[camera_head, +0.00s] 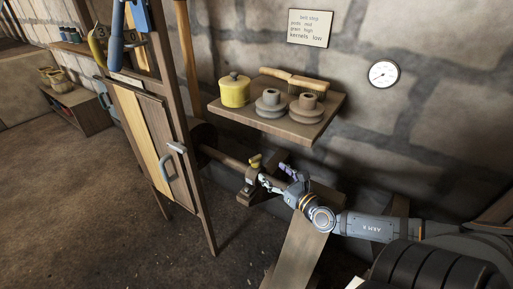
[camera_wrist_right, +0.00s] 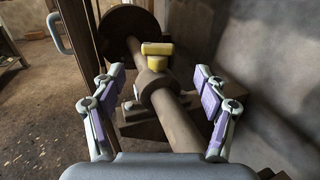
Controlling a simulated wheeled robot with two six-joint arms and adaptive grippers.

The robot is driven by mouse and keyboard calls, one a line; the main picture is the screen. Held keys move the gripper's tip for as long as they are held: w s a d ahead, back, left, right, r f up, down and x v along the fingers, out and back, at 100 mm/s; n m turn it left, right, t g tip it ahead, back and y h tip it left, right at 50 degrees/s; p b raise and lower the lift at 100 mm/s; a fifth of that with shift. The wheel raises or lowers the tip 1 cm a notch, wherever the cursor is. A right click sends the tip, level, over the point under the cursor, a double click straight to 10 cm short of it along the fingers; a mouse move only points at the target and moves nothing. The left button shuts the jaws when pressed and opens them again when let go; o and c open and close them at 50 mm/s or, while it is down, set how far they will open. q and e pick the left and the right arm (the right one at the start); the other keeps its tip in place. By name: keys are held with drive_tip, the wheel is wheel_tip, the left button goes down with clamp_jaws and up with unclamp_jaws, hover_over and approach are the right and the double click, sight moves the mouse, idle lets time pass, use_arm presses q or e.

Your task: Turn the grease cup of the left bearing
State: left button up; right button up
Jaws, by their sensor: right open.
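The grease cup (camera_head: 256,160) is a small yellow piece on top of the left bearing (camera_head: 251,181), which carries a brown shaft (camera_head: 222,158). In the right wrist view the yellow cup (camera_wrist_right: 157,50) has a wide flat top and stands above the bearing collar (camera_wrist_right: 148,82). My right gripper (camera_head: 272,178) is beside the bearing in the head view, to its right. In the wrist view its fingers (camera_wrist_right: 158,96) are spread wide, with the shaft and cup showing between them, and it holds nothing. My left gripper is not in view.
A wooden frame with a cabinet door (camera_head: 162,150) stands left of the bearing. A slanted belt (camera_head: 302,250) runs below my right arm.

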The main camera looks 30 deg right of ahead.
sight(257, 158)
drive_tip(key=w+b, duration=0.1)
drive_tip(key=w, duration=0.4)
drive_tip(key=shift+a+r+b, duration=0.2)
drive_tip(key=shift+b, duration=0.2)
drive_tip(key=w, duration=0.2)
drive_tip(key=w+p, duration=0.1)
drive_tip(key=shift+w+a+r, duration=0.15)
drive_tip(key=shift+w, duration=0.2)
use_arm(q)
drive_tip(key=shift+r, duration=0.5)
use_arm(e)
drive_tip(key=shift+w+a+f, duration=0.1)
drive_tip(key=shift+w+f, duration=0.1)
drive_tip(key=shift+w, duration=0.5)
